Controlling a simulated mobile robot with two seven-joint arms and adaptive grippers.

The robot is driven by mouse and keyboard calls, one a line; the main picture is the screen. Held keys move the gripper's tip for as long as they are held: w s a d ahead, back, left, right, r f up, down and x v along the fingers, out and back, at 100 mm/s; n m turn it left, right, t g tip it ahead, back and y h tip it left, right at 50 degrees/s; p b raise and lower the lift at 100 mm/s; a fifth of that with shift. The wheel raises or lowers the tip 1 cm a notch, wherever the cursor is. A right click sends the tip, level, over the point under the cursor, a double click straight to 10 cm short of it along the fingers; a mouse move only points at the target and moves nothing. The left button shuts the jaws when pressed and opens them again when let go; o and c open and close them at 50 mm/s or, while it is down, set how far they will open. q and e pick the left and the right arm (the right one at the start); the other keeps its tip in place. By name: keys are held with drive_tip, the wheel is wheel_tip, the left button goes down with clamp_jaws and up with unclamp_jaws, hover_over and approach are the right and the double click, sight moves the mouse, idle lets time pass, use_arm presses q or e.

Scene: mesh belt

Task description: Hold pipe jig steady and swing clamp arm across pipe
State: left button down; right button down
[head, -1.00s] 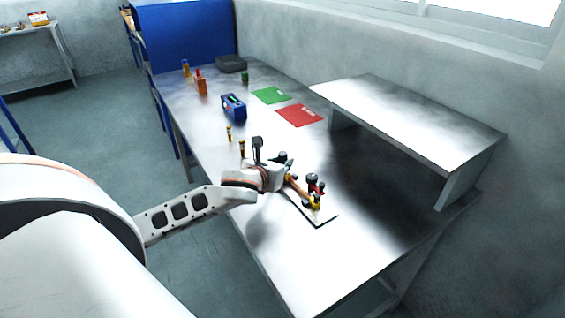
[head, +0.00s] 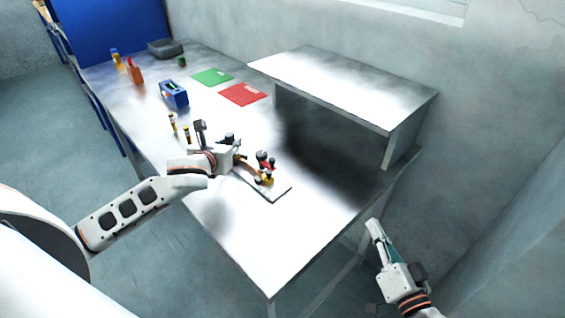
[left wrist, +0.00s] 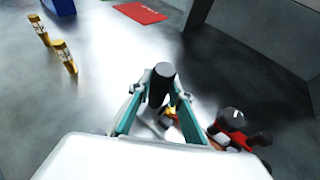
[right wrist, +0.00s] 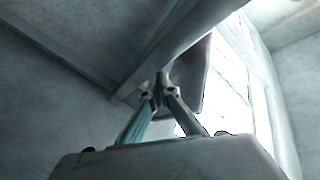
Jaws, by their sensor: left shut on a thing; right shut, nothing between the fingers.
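The pipe jig's flat base plate (head: 281,194) lies on the metal table (head: 235,232), with red, yellow and black clamp parts (head: 265,162) on it. A brownish pipe (head: 248,170) shows partly beside my left gripper (head: 236,148). In the left wrist view my left gripper (left wrist: 162,92) is shut on an upright black cylindrical handle (left wrist: 160,84). The red clamp (left wrist: 236,128) with black knobs is just right of it there. My right gripper (head: 374,226) is shut and empty, off the table's right edge; its closed tips show in the right wrist view (right wrist: 160,84).
A raised metal shelf (head: 345,85) stands at the table's back right. The table's front right is clear.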

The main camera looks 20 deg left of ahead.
drive_tip(key=a+r+m+y, duration=0.1)
drive_tip(key=a+r, duration=0.2)
drive_tip(key=w+a+r+m+y, duration=0.1)
drive_tip(key=a+r, duration=0.1)
drive_tip(key=a, duration=0.2)
drive_tip(key=a+r+m+y, duration=0.1)
drive_tip(key=a+r+y, duration=0.1)
drive_tip(key=a+r, duration=0.1)
drive_tip(key=shift+w+a+r+g, duration=0.2)
drive_tip(key=shift+a+r+g, duration=0.15)
drive_tip(key=shift+a, duration=0.25)
drive_tip(key=a+m, duration=0.1)
drive_tip(key=a, duration=0.1)
drive_tip(key=a+m+g, duration=0.1)
drive_tip(key=a, duration=0.1)
drive_tip(key=shift+w+a+r+m, duration=0.1)
drive_tip(key=shift+w+r+m, duration=0.2)
drive_tip(key=shift+w+r, duration=0.1)
drive_tip(key=shift+w+a+f+m+g+h, duration=0.15)
drive_tip(key=shift+w+a+f+m+g, duration=0.1)
drive_tip(key=shift+a+f+m, duration=0.25)
drive_tip(key=shift+w+a+f+m+g+h, duration=0.2)
drive_tip(key=shift+a+f+m, duration=0.15)
drive_tip(key=shift+a, duration=0.25)
drive_tip(key=shift+w+a+f+m+g, duration=0.2)
drive_tip(key=shift+a+f+m+g, duration=0.1)
drive_tip(key=shift+f, duration=0.3)
